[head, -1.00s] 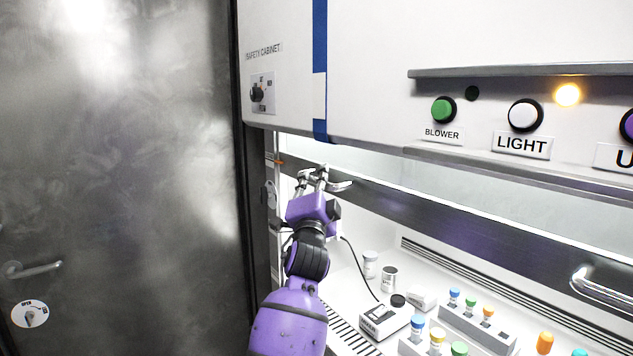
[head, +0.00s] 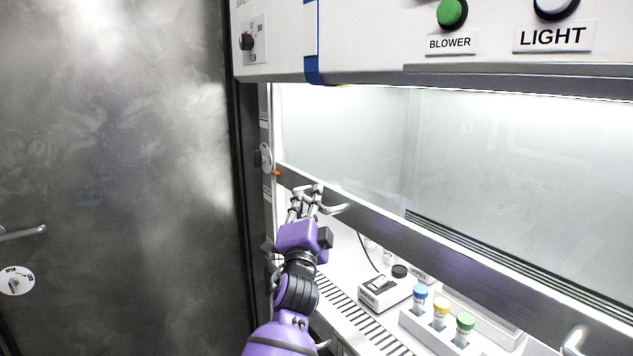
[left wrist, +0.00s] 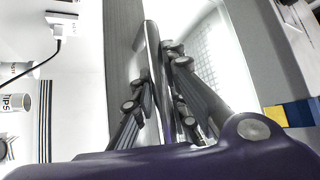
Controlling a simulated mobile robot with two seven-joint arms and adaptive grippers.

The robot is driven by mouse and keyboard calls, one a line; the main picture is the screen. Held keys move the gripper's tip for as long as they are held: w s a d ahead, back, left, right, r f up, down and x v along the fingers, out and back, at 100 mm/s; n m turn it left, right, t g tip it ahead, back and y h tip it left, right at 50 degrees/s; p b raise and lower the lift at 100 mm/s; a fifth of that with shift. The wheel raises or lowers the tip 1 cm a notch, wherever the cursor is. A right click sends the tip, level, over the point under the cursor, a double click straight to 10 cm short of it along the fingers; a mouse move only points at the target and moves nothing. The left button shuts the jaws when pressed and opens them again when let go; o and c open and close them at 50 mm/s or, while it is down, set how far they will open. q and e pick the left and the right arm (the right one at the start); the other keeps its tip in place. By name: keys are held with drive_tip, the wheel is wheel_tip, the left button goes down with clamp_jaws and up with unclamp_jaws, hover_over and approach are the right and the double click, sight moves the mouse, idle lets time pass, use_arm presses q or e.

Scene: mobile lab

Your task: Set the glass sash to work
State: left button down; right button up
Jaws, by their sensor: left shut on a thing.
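The glass sash (head: 350,140) of the safety cabinet is a clear pane with a dark metal bottom rail (head: 400,235), slanting down to the right in the head view. The rail hangs partway down the opening, with a gap below it. My left gripper (head: 318,198) is at the rail's left part, shut on the left sash handle (head: 337,209). In the left wrist view its fingers (left wrist: 165,85) close around the metal handle bar (left wrist: 153,70). A right sash handle (head: 574,341) shows at the lower right. My right gripper is out of view.
An orange marker (head: 275,172) sits by the side post near the rail's left end. Inside stand a small white device (head: 385,290) and a rack (head: 425,328) with colored-cap vials. A grey metal door (head: 110,150) is at left. BLOWER (head: 451,14) and LIGHT (head: 555,5) buttons are above.

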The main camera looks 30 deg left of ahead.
use_arm(q)
wheel_tip(320, 180, down, 9)
drive_tip(key=b, duration=0.4)
drive_tip(key=shift+f+b, duration=0.15)
drive_tip(key=shift+b, duration=0.2)
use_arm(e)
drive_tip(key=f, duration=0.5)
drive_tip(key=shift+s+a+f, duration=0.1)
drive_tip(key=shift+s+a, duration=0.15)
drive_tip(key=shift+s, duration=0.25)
use_arm(q)
drive_tip(key=c, duration=1.7)
unclamp_jaws()
drive_tip(key=shift+c, duration=0.2)
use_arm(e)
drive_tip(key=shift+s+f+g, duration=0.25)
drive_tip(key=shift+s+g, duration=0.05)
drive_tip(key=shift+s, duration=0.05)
use_arm(q)
drive_tip(key=v, duration=1.2)
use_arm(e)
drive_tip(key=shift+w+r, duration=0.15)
